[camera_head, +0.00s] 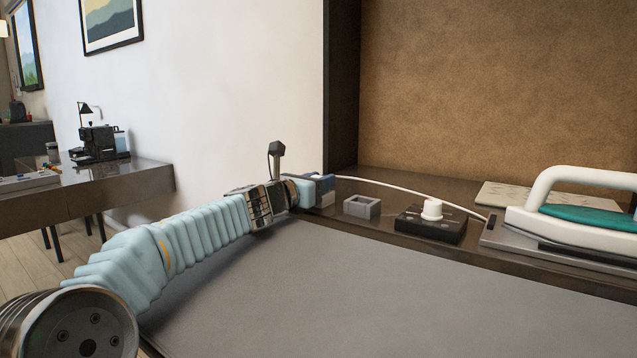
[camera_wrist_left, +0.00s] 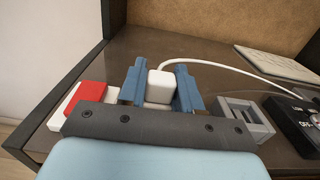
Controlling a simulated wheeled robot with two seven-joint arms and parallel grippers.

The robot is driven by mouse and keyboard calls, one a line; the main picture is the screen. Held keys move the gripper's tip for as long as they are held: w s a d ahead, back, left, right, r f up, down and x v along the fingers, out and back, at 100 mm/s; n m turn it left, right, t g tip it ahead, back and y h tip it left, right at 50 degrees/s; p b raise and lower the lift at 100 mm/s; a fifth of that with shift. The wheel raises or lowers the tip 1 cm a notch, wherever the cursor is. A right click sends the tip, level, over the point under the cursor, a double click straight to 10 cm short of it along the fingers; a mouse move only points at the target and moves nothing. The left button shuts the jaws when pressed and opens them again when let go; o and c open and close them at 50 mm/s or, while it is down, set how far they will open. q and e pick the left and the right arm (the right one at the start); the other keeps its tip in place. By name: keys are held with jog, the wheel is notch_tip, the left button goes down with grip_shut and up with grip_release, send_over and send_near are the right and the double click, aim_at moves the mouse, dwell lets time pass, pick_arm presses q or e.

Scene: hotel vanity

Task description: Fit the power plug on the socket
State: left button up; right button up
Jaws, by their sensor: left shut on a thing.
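My left gripper (camera_head: 326,184) reaches over the far-left end of the dark counter. In the left wrist view its two blue fingers (camera_wrist_left: 161,86) are shut on the white power plug (camera_wrist_left: 160,84). A white cord (camera_wrist_left: 215,64) runs from the plug to the right; it also shows in the head view (camera_head: 395,185). A white socket strip (camera_wrist_left: 64,108) with a red switch (camera_wrist_left: 86,95) lies below and left of the plug. The plug is over or at the strip; I cannot tell whether its prongs are in. My right gripper is not in view.
A grey open holder (camera_head: 362,207) stands right of the gripper. Beyond it are a black box with a white knob (camera_head: 432,210) and a white-and-teal iron (camera_head: 585,215). A grey mat (camera_head: 380,290) leaves the front clear. A wall rises at the left.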

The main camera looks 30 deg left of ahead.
pick_arm(q)
jog(key=shift+f, duration=0.1)
jog(key=o, duration=1.1)
jog(key=s, duration=0.8)
jog(key=s+a, duration=0.1)
jog(key=s, duration=0.3)
jog(key=shift+s, duration=0.85)
